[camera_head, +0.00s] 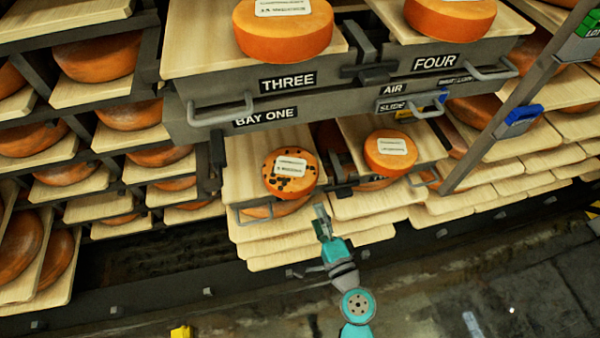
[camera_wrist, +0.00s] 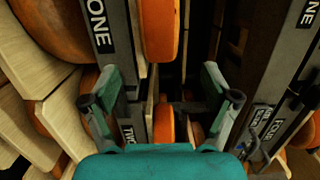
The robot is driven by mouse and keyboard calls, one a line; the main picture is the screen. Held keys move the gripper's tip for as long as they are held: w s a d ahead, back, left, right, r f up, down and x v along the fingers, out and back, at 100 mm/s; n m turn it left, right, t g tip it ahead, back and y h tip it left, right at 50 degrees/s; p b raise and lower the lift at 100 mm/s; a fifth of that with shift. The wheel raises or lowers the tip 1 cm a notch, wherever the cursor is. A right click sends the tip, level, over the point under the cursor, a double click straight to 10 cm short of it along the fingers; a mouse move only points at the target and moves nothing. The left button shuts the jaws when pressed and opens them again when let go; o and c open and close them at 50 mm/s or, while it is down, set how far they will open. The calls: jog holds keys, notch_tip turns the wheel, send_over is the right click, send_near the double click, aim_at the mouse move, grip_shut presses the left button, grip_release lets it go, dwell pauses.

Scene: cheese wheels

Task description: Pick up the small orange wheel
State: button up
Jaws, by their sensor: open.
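Two orange wheels sit on the pulled-out lower boards in the head view. The right one (camera_head: 390,151) is plain orange with a pale label and looks slightly smaller. The left one (camera_head: 290,172) has dark patches and a pale label. My gripper (camera_head: 322,218) is in front of these boards, below and between the two wheels, apart from both. In the wrist view my gripper (camera_wrist: 163,92) is open, with nothing held between its fingers. An orange wheel edge (camera_wrist: 160,32) shows beyond the fingers, and another orange edge (camera_wrist: 164,122) shows between them; I cannot tell which wheels these are.
Above are a grey shelf front with labels THREE (camera_head: 288,81) and FOUR (camera_head: 435,62), handles, and two large wheels (camera_head: 283,28) (camera_head: 450,18). A grey post (camera_head: 505,100) stands at right. Racks of wheels fill the left. The floor (camera_head: 480,290) at lower right is mostly clear.

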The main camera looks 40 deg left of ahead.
aim_at(304, 193)
jog(key=x, duration=0.3)
jog(key=shift+w+a, duration=0.2)
jog(key=shift+a, duration=0.1)
jog(key=shift+s+a+x, duration=0.15)
jog(key=shift+s+x, duration=0.05)
jog(key=shift+x, duration=1.1)
jog(key=shift+s+a+x, duration=0.1)
jog(key=shift+s+x, duration=0.1)
jog(key=shift+x, duration=1.1)
jog(key=shift+c, duration=0.2)
jog(key=c, duration=1.6)
jog(key=shift+r, duration=0.15)
grip_shut()
